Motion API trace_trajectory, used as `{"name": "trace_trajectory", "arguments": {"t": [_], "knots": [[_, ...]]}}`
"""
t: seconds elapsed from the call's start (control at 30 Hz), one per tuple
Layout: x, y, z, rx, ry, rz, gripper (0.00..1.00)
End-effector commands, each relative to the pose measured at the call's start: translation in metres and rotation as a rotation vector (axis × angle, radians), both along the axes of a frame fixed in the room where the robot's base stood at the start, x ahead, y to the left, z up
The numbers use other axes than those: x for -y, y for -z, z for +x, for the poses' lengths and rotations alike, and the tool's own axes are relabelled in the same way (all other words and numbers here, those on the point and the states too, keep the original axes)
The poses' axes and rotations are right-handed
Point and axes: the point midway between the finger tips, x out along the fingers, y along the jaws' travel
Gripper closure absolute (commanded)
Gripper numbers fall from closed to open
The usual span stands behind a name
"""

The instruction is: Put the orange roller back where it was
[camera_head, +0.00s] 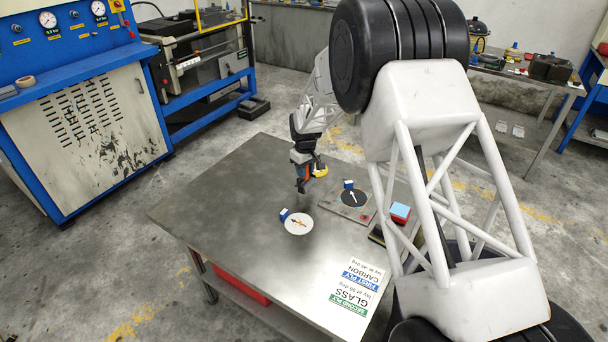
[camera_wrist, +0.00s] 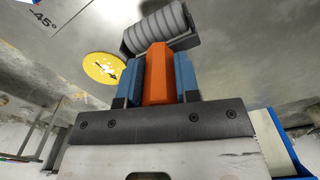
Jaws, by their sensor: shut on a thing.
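My gripper (camera_head: 304,168) is above the far middle part of the metal table. In the wrist view its two blue fingers (camera_wrist: 186,78) are shut on the orange handle of the roller (camera_wrist: 158,75). The roller's grey ribbed drum (camera_wrist: 160,28) sticks out beyond the fingertips. In the head view the orange roller (camera_head: 297,172) is small and partly hidden by the gripper, and its drum looks dark and hangs down. It appears clear of the table, though the exact gap is hard to tell. No holder for the roller can be made out with certainty.
A white disc (camera_head: 299,224) with an arrow lies on the table (camera_head: 225,205). A black disc (camera_head: 354,199) lies on a grey plate to its right. A red and blue block (camera_head: 400,211) stands by my arm. A yellow disc (camera_wrist: 104,70) shows in the wrist view. The table's left side is clear.

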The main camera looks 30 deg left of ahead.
Motion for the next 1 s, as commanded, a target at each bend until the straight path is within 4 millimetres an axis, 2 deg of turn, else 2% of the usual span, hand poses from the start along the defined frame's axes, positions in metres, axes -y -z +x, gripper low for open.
{"name": "trace_trajectory", "arguments": {"t": [0.23, 0.67, 1.0], "knots": [[-0.014, 0.002, 0.015, 0.0, 0.0, 0.0, 0.96], [-0.015, 0.003, 0.017, 0.0, 0.0, 0.0, 0.96], [-0.015, 0.031, 0.017, -0.001, 0.0, -0.001, 0.96]]}}
